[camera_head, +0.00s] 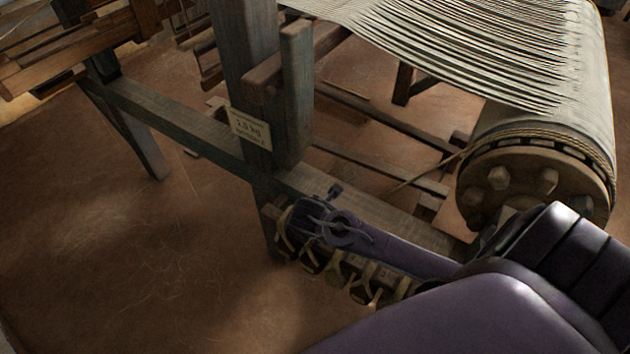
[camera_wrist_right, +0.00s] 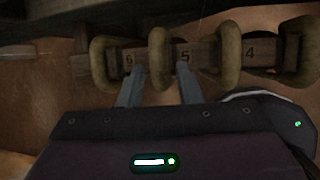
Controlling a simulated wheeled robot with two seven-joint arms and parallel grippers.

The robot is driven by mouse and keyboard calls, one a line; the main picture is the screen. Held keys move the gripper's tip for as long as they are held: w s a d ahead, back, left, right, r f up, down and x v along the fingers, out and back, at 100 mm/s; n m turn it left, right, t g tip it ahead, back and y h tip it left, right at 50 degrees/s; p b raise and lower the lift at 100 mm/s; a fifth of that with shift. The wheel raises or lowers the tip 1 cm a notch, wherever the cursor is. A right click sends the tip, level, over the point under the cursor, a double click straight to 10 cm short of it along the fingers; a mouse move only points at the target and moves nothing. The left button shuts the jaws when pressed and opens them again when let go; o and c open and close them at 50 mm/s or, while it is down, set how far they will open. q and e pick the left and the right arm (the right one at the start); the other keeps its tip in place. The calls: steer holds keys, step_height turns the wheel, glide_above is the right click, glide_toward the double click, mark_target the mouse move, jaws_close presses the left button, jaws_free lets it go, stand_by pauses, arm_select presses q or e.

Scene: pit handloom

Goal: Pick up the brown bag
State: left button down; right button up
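I see no brown bag in either view. My right gripper (camera_wrist_right: 160,75) is at a dark wooden rail (camera_wrist_right: 205,52) with numbered places and thick tan hooks. Its two fingers are apart, one on each side of the hook (camera_wrist_right: 160,48) between numbers 6 and 5, and no contact shows. In the head view my right arm reaches in from the right, and the gripper end (camera_head: 312,218) is over the rail, hiding part of it. Nothing is seen held. My left gripper is not in view.
The loom's wooden post (camera_head: 250,85) with a small label (camera_head: 250,128) stands behind the gripper. A long beam (camera_head: 175,120) runs to the left. The warp roller (camera_head: 540,180) is at the right. The brown floor (camera_head: 120,250) at front left is clear.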

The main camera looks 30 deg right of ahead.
steer(key=x, duration=0.6)
steer(key=shift+w+r, duration=0.1)
steer(key=shift+w, duration=0.05)
jaws_close()
stand_by(0.4)
stand_by(0.7)
steer(key=shift+w+r, duration=0.15)
